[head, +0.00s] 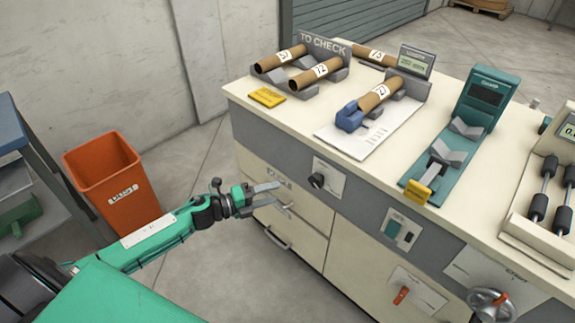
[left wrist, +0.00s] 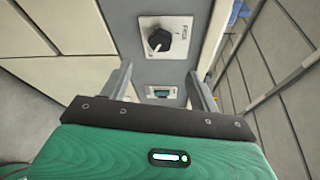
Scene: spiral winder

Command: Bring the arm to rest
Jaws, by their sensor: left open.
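My left arm (head: 150,240) is green and reaches in from the lower left of the head view. Its gripper (head: 277,197) is open and empty, in front of the drawer fronts of the cream bench. In the left wrist view the gripper's two fingers (left wrist: 160,85) stand apart with nothing between their tips. Beyond them is a black rotary knob (left wrist: 160,40) on a white plate, which also shows in the head view (head: 317,180). My right gripper is in neither view.
The bench top (head: 300,118) carries cardboard tubes (head: 315,70) on a "TO CHECK" rack, a tube (head: 380,94) on a measuring stand, and a teal device (head: 475,115). An orange bin (head: 110,182) stands left on the floor. A shelf (head: 35,150) is at the far left.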

